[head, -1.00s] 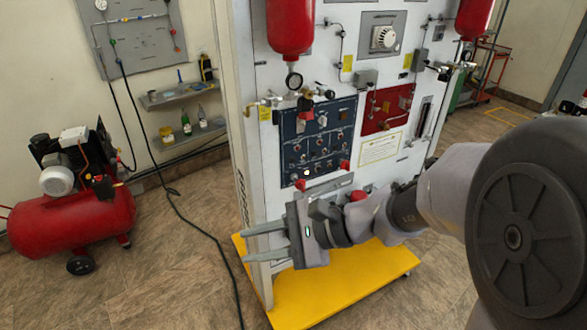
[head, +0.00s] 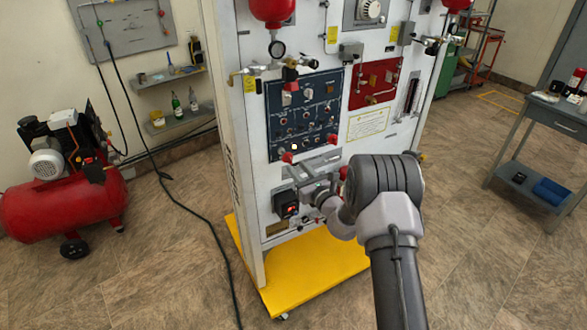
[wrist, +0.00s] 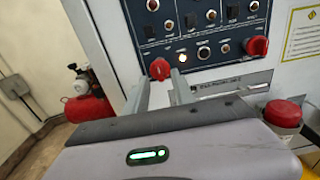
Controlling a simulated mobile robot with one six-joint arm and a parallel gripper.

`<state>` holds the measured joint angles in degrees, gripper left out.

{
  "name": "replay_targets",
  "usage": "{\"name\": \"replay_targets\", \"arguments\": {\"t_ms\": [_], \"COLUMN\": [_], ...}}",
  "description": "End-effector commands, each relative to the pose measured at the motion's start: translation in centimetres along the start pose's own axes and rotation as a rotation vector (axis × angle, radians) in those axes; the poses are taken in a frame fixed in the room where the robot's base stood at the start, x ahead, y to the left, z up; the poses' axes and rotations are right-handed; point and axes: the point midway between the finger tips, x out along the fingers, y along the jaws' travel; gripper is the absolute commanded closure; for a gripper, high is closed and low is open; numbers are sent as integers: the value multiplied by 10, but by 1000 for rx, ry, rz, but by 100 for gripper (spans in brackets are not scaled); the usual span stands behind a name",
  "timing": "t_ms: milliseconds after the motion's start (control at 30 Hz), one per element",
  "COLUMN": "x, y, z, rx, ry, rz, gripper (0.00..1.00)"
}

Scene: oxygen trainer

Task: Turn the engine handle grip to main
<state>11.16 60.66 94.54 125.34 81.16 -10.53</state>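The blue-black control panel (head: 304,112) is on the front of the white trainer stand. A red handle grip (head: 287,157) sits at its lower left edge and a second red handle grip (head: 332,138) at its lower right. In the wrist view the left red grip (wrist: 160,69) shows between and just beyond my two fingertips, and the right red grip (wrist: 257,46) is clear to the right. My gripper (wrist: 161,78) is open, its fingers apart and pointing at the left grip. I cannot tell whether they touch it. In the head view my gripper is low before the panel.
The yellow base (head: 310,277) juts out below the stand. A red compressor (head: 65,205) stands left, with a black hose on the floor. A grey table (head: 550,120) is right.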

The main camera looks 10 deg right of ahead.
Motion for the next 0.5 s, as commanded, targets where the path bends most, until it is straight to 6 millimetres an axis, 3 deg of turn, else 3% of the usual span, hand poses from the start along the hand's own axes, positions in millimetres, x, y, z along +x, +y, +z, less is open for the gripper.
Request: {"name": "replay_targets", "arguments": {"t_ms": [200,500], "x": [30,34], "y": [0,0], "z": [-1,0], "rx": [-1,0], "ry": [0,1], "rz": [2,1], "gripper": [69,69]}}
